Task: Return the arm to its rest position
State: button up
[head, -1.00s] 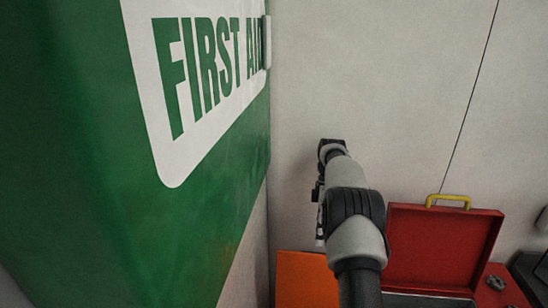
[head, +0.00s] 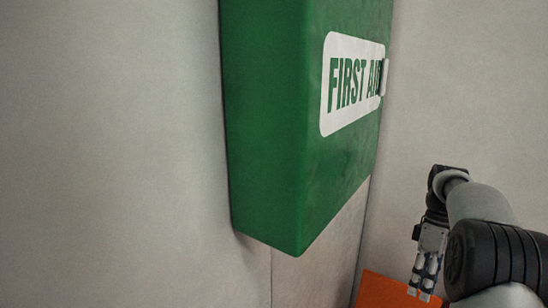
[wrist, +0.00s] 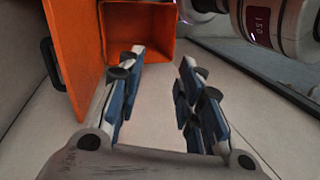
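My gripper (head: 426,275) hangs fingers down at the lower right of the head view, at the end of my bent arm (head: 490,225). In the wrist view my gripper (wrist: 160,78) has its two blue-padded fingers apart, with nothing between them. An open orange box (wrist: 140,38) lies beyond the fingertips in the wrist view. Part of an orange surface (head: 384,290) also shows below and left of my gripper in the head view.
A green first aid cabinet (head: 270,130) hangs on the wall left of my arm. In the wrist view a rounded metal body with a display (wrist: 262,22) is at the upper right. A pale flat surface (wrist: 235,85) lies beside the box.

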jog(key=s+a+r+m+t+h+b, duration=0.1)
jog(key=s+a+r+m+t, duration=0.1)
jog(key=s+a+r, duration=0.4)
jog(key=s+a+r+m+t+h+b, duration=0.1)
jog(key=s+a+r+m+t+b, duration=0.2)
jog(key=a, duration=0.5)
jog(key=s+a+f+m+t, duration=0.1)
jog(key=s+a+f, duration=0.3)
jog(key=s, duration=0.5)
jog(key=s+a+f+m+t+b, duration=0.1)
jog(key=s+a+f, duration=0.3)
jog(key=s, duration=0.4)
jog(key=shift+s+a+f+m+t, duration=0.2)
jog(key=shift+s+a+m+t, duration=0.15)
jog(key=shift+m, duration=0.55)
jog(key=shift+d, duration=0.1)
